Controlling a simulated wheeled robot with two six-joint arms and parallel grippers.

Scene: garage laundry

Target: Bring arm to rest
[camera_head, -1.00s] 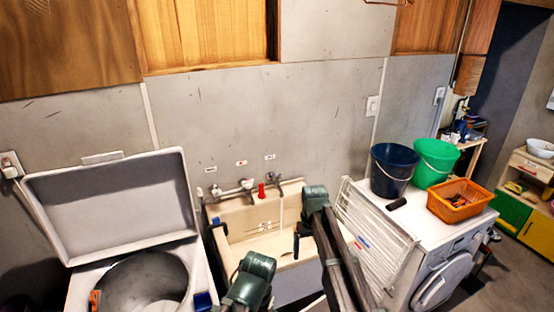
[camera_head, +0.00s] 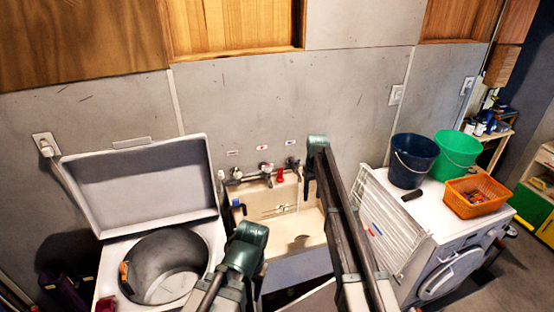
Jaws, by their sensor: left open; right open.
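My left arm comes in from the bottom with its green joint (camera_head: 247,245) in front of the sink's left side. My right arm comes in from the bottom right; its green joint (camera_head: 318,145) stands over the sink's right side, in front of the wall. A small dark part shows below that joint, too unclear to identify. I cannot make out the fingertips of either gripper, and nothing held shows. The sink (camera_head: 285,235) has taps (camera_head: 262,170) and a red item (camera_head: 280,175) at its back edge.
An open-lidded washer (camera_head: 165,262) stands left of my arms. A white drying rack (camera_head: 395,225) leans beside a white front-loading machine (camera_head: 470,240) at right. On that machine are a dark blue bucket (camera_head: 412,160), a green bucket (camera_head: 457,153) and an orange basket (camera_head: 475,197).

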